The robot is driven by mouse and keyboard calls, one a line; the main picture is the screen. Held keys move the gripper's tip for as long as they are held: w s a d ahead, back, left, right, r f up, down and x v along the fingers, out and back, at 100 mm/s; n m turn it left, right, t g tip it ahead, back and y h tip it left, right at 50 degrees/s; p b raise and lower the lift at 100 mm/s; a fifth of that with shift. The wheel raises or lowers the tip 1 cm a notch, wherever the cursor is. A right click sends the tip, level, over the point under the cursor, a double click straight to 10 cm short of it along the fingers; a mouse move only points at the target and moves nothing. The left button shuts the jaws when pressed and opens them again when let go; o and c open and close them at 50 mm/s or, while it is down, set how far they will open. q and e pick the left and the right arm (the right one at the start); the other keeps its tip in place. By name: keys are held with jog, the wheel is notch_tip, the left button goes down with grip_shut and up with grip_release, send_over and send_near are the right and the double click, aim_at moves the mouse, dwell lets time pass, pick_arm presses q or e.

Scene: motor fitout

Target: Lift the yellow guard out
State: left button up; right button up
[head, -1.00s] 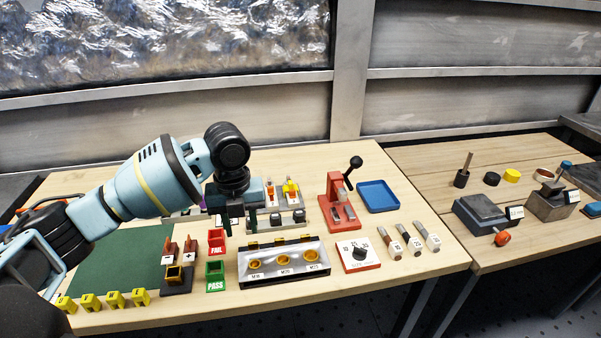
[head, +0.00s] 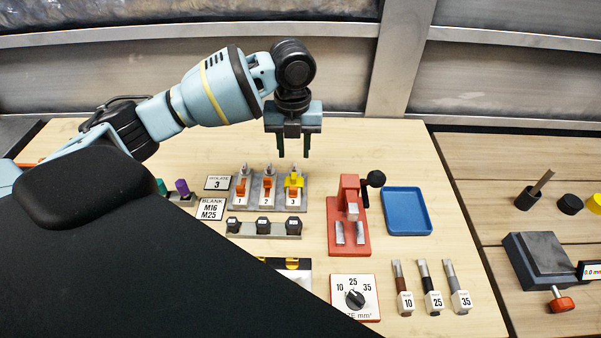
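The yellow guard (head: 294,182) sits on the switch numbered 3, the rightmost of three switches on a grey isolator block (head: 265,206). The other two switches show orange handles and no yellow guard. My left gripper (head: 293,153) points down, open and empty, with its fingertips above and behind the guard in the head view. It is apart from the guard, with a gap between them. My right gripper is not in view.
A card reading ISOLATE 3 (head: 218,183) lies left of the block. A red press (head: 348,220) with a black-knobbed lever and a blue tray (head: 407,211) stand to the right. A large dark shape hides the lower left.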

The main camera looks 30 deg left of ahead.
aim_at(294, 175)
pick_arm(q)
jog(key=shift+s+f, duration=0.2)
jog(key=shift+f, duration=0.25)
jog(key=shift+w+f, duration=0.1)
jog(key=shift+f, duration=0.8)
jog(key=shift+d+f, duration=0.1)
jog(key=shift+f, duration=2.45)
grip_shut()
